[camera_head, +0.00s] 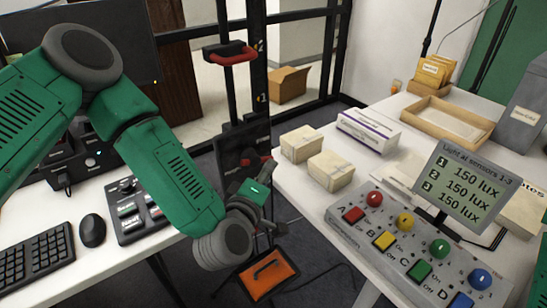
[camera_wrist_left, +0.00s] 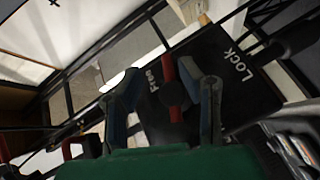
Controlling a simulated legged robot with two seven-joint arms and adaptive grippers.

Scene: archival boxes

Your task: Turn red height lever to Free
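The red height lever (camera_wrist_left: 168,78) is on a black plate (camera_wrist_left: 235,85) with white "Free" and "Lock" labels. In the left wrist view, the lever's upper end lies beside "Free", with "Lock" to the right. My left gripper (camera_head: 265,208) is at the plate, low on the black post in the head view. In the wrist view, its two fingers (camera_wrist_left: 163,72) stand apart on either side of the lever, with a visible gap at the left finger. Contact at the right finger is unclear. In the head view, the arm and gripper partly hide the plate (camera_head: 238,145).
The right table holds cartons (camera_head: 331,170) and a sensor console (camera_head: 410,250). An orange pedal (camera_head: 268,275) lies on the floor below.

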